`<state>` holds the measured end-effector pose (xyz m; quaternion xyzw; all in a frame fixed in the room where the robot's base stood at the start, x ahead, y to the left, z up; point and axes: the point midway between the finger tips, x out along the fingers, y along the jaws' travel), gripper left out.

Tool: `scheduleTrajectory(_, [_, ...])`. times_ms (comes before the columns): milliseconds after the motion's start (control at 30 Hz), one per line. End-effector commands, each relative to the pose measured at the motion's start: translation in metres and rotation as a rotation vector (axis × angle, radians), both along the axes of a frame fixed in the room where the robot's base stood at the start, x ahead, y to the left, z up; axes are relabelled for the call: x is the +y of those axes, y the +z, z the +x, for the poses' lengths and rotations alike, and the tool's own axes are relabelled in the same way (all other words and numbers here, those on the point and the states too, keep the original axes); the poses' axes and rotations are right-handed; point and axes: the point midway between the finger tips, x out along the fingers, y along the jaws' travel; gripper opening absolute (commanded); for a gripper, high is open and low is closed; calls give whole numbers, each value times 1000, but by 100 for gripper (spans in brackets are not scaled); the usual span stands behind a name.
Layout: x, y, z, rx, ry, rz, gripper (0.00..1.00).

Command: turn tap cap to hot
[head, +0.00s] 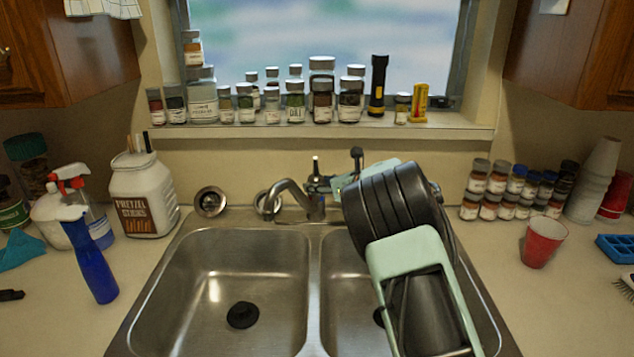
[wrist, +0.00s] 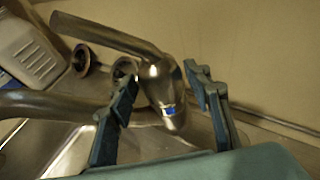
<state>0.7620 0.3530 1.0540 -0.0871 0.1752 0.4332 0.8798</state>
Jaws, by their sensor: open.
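The chrome tap (head: 314,207) stands at the back of the sink, between the basins. In the wrist view its rounded cap (wrist: 163,82) has a small blue mark low on its front. A long chrome arm runs from the cap to the upper left, and another tube passes below it. My gripper (wrist: 160,78) is open, with one dark finger on each side of the cap. Gaps show beside both fingers, and I see no clear contact. In the head view my own arm hides most of the gripper and part of the right basin.
The steel double sink (head: 205,265) lies in front. A blue spray bottle (head: 92,258) and a pretzel jar (head: 143,195) stand at left. A red cup (head: 543,243) and several spice jars (head: 497,195) stand at right. More jars line the window sill (head: 320,131).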

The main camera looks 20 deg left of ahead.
Motion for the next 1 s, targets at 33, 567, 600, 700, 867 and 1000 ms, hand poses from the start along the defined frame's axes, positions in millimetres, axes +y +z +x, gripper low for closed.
scheduleTrajectory(33, [4, -2, 3, 0, 1, -1, 46])
scheduleTrajectory(567, [14, -7, 10, 0, 0, 2, 43])
scheduleTrajectory(600, [14, -7, 10, 0, 0, 2, 39])
scheduleTrajectory(700, [14, -7, 10, 0, 0, 1, 28])
scheduleTrajectory(867, [14, -7, 10, 0, 0, 1, 13])
scheduleTrajectory(1000, [15, -9, 10, -1, -15, 2, 13])
